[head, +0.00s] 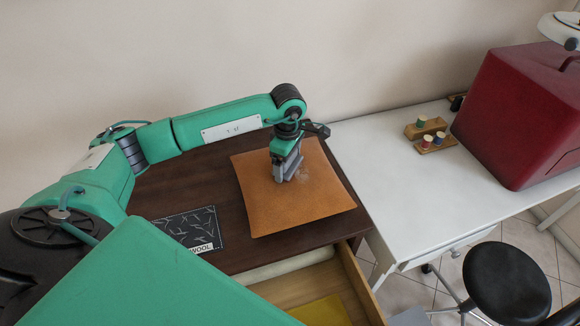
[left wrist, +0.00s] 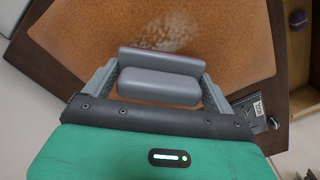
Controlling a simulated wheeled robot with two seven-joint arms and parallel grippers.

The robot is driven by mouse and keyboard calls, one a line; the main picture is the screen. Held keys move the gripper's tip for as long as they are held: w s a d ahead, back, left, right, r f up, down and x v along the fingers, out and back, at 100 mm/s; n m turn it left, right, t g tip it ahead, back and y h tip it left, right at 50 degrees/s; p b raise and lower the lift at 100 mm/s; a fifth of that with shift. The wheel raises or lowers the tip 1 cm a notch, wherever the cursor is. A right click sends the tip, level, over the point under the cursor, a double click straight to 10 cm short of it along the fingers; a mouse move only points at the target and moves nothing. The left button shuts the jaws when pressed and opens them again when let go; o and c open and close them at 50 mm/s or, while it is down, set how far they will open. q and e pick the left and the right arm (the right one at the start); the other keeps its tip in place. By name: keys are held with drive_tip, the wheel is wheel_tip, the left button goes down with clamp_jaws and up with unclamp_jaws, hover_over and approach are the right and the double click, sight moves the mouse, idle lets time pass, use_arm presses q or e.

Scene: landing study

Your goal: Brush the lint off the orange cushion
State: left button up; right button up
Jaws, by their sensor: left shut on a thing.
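The orange cushion (head: 259,208) lies on the dark wooden table, and also fills the upper part of the left wrist view (left wrist: 80,45). A pale patch of lint (head: 304,173) is on its middle, and it shows in the left wrist view (left wrist: 172,30) just beyond the brush. My left gripper (head: 287,158) is shut on a grey brush (left wrist: 160,86) and points down over the cushion. The brush is at the left side of the lint; I cannot tell whether it touches the cloth. My right gripper is not in view.
A dark card marked WOOL (head: 190,228) lies left of the cushion. Below is an open drawer (head: 352,284) with a yellow cloth (head: 320,312). On the white table (head: 385,150) are thread spools (head: 427,141) and a dark red case (head: 515,120). A black stool (head: 505,280) stands at right.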

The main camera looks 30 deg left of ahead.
sight(300, 185)
use_arm(q)
drive_tip(key=shift+w+a+f+b, duration=0.1)
drive_tip(key=shift+w+a+b, duration=0.5)
drive_tip(key=shift+w+a, duration=0.3)
drive_tip(key=shift+a, duration=0.2)
drive_tip(key=shift+w+a+b, duration=0.55)
drive_tip(key=shift+w+a, duration=0.15)
drive_tip(key=shift+a, duration=0.1)
drive_tip(key=shift+w+d+b, duration=0.35)
drive_tip(key=shift+w+d, duration=0.1)
drive_tip(key=shift+w, duration=0.05)
drive_tip(key=shift+s+d+p, duration=0.35)
drive_tip(key=shift+s+d, duration=1.15)
drive_tip(key=shift+d, duration=0.25)
drive_tip(key=shift+s+d, duration=1.1)
drive_tip(key=shift+d, duration=0.2)
drive_tip(key=shift+s+d, duration=1.1)
drive_tip(key=shift+d, duration=0.2)
